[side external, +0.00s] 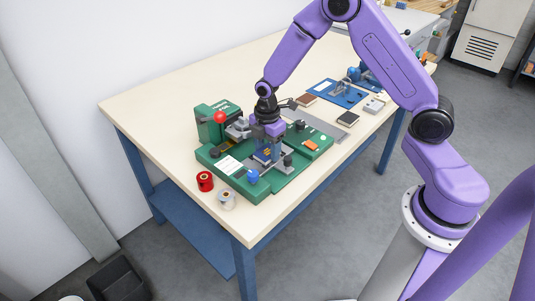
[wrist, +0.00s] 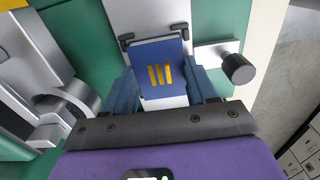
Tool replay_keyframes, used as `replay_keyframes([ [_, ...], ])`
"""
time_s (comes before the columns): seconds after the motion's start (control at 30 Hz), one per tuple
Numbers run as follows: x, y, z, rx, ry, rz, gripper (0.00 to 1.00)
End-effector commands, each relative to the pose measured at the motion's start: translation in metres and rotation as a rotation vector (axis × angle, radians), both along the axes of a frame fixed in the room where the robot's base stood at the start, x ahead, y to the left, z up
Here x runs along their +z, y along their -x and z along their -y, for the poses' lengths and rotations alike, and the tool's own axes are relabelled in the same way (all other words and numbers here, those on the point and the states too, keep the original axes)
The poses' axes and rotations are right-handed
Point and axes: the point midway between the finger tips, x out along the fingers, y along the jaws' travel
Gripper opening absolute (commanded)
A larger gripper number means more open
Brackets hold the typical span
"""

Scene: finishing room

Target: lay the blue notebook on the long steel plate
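The blue notebook (wrist: 158,62), with yellow bars on its cover, lies between the two fingers of my gripper (wrist: 163,85) in the wrist view. The fingers are along its left and right edges; I cannot tell whether they press on it. In the side view the notebook (side external: 264,154) is partly hidden under my gripper (side external: 267,150), low over the green machine. A light steel strip (wrist: 148,15) runs beyond the notebook in the wrist view. A long grey plate (side external: 343,134) lies on the table to the right of the machine.
The green machine (side external: 212,160) has a red knob (side external: 220,117) and a blue knob (side external: 253,177). A red spool (side external: 205,181) and a pale spool (side external: 226,199) stand near the table's front edge. Dark notebooks (side external: 348,118) and a blue fixture (side external: 340,92) lie farther back.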

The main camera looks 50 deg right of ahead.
Motion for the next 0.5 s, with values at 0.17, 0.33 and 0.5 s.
replay_keyframes([
  [0.17, 0.001, 0.000, 0.000, 0.000, 0.000, 0.000, 0.30],
  [0.33, 0.009, -0.001, 0.000, 0.001, 0.000, 0.002, 0.30],
  [0.5, 0.021, 0.000, 0.000, 0.001, -0.001, 0.002, 0.30],
])
